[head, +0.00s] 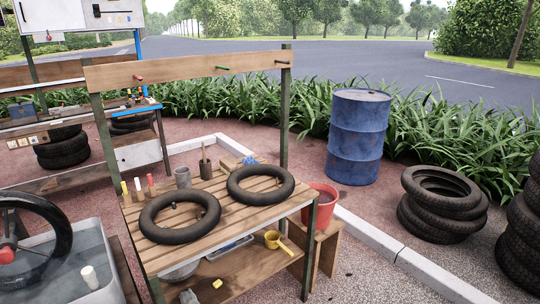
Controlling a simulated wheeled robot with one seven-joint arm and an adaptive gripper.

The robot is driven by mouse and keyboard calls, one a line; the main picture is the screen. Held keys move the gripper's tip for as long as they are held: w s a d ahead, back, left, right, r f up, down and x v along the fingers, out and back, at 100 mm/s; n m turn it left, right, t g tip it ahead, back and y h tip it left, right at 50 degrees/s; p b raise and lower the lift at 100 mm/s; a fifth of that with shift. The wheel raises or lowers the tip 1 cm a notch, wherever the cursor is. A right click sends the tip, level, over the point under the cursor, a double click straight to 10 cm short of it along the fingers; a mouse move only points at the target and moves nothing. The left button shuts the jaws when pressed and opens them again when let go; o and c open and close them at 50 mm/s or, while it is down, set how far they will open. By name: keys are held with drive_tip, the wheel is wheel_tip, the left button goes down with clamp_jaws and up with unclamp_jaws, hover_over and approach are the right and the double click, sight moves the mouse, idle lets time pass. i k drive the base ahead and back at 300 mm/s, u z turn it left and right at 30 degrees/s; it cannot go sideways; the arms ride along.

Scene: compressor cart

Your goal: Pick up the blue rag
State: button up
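A small crumpled blue thing, which looks like the blue rag (249,160), lies at the back right of the slatted wooden workbench (196,218). It is just behind the right black tyre tube (235,192), which may hide its lower part. The left black tube (155,221) lies farther forward on the same bench top. My gripper is not in view.
A grey cup (183,178), a dark brush pot (205,168) and several coloured markers (138,188) stand along the bench's back left. A bench post (285,110) rises right of the rag. A red bucket (322,203) and blue barrel (357,140) stand farther right.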

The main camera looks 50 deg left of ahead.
sight(250, 160)
drive_tip(key=i, duration=1.85)
drive_tip(key=u, duration=2.55)
